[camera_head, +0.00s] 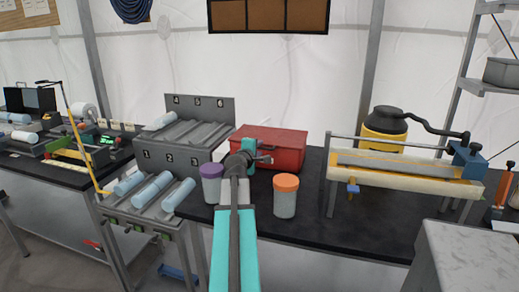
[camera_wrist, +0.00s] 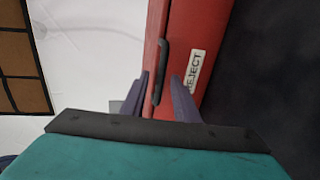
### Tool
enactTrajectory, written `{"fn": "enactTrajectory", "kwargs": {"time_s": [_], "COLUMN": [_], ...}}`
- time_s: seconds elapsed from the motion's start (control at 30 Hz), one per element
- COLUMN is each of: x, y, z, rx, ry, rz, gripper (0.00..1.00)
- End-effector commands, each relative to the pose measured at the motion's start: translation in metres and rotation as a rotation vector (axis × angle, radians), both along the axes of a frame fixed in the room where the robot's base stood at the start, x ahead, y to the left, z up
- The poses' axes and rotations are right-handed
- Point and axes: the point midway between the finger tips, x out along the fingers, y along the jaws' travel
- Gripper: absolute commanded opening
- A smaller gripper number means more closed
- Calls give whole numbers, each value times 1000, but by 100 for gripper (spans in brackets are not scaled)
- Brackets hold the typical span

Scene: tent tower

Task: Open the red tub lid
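The red tub (camera_head: 283,138) stands on the black bench behind my arm, and its lid looks closed. In the wrist view the red tub (camera_wrist: 212,40) appears turned on its side, with a black bar handle (camera_wrist: 163,60) on its red face and a white REJECT label (camera_wrist: 194,70) beside it. My gripper (camera_head: 264,155) is at the tub's front left. Its two fingers (camera_wrist: 160,75) are apart, one on each side of the handle in the picture. Contact with the handle cannot be told. My arm hides part of the tub's left front.
A purple-lidded jar (camera_head: 211,184) stands close left of my arm, and an orange-lidded jar (camera_head: 286,196) close right. A numbered rack (camera_head: 200,105) with pale cylinders is at left. A yellow-framed device (camera_head: 400,170) and a yellow-black container (camera_head: 385,125) stand at right.

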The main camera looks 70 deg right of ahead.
Motion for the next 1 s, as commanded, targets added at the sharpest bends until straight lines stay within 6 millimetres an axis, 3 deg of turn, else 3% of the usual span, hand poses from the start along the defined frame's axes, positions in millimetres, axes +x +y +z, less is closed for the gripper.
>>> {"fn": "enactTrajectory", "kwargs": {"time_s": [0.2,0.6,0.8,1.0], "x": [1,0,0,0], "y": [-14,-17,-17,-14], "z": [-3,-4,-4,-6], "rx": [1,0,1,5], "ry": [0,0,0,0], "rz": [-1,-1,-1,-2], "gripper": [28,28,0,0]}}
